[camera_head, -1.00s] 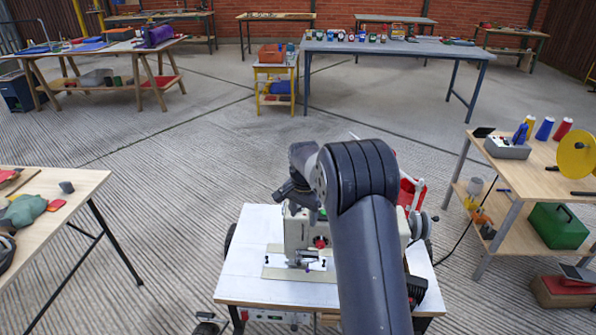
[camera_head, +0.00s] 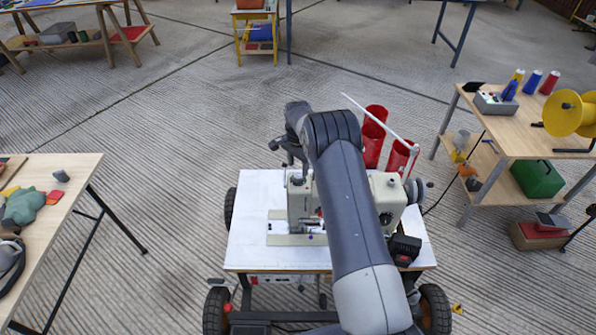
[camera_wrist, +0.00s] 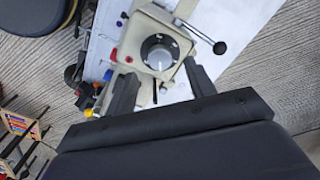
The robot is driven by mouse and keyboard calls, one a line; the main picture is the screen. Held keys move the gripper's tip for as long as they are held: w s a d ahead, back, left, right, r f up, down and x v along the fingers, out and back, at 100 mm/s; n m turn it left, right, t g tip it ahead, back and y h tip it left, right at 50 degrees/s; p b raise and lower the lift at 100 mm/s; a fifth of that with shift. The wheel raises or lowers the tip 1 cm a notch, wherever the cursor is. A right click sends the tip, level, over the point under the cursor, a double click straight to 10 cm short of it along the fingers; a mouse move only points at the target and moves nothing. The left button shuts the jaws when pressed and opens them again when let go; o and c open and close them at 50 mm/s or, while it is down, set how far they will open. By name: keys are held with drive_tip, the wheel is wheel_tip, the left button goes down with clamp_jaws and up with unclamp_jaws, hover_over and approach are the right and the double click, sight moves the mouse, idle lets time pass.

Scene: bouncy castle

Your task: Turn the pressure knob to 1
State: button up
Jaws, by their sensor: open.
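The pressure knob (camera_wrist: 158,57) shows in the wrist view as a round dial with a black, marked ring and a pale centre, on the cream sewing machine (camera_wrist: 136,28). The dial's numbers and setting are too small to read. My gripper (camera_wrist: 160,75) is open, its two dark fingers spread below the dial to left and right, with nothing between them. I cannot tell how far the fingertips are from the knob. In the head view the sewing machine (camera_head: 301,200) stands on a white-topped wheeled table, partly hidden behind my arm. The knob is not discernible there.
A black-knobbed lever (camera_wrist: 219,47) sticks out right of the dial. Red cylinders (camera_head: 373,135) and a thin white rod stand behind the machine. Wooden tables with clutter stand at left (camera_head: 75,172) and right (camera_head: 530,136).

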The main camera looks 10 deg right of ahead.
sight(298, 175)
drive_tip(key=shift+f+p, duration=0.3)
drive_tip(key=shift+f, duration=1.95)
drive_tip(key=c, duration=1)
